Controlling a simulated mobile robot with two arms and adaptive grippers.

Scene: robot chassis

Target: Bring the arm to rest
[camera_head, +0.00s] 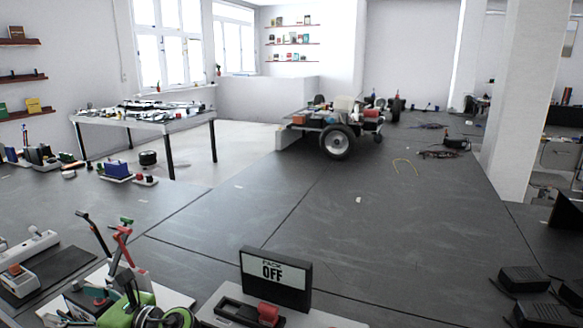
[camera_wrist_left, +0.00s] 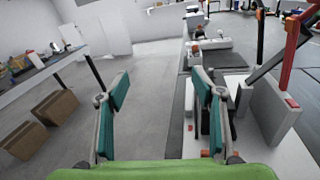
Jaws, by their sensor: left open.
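My left gripper (camera_head: 74,306), with a green body and teal finger pads, is low at the left of the head view, over the near left bench. In the left wrist view my left gripper (camera_wrist_left: 160,78) is open, its two fingers wide apart with nothing between them. My right gripper is in neither view. A black sign (camera_head: 275,278) reading "PACK OFF" stands right of the left gripper. A red switch (camera_head: 268,313) is in front of it.
Red and black upright levers (camera_head: 121,245) stand close behind the left gripper. A grey power strip (camera_head: 30,246) lies further left. A wheeled chassis (camera_head: 337,141) sits on the far bench. The middle of the dark bench (camera_head: 290,205) is mostly clear. Black boxes (camera_head: 523,279) are at right.

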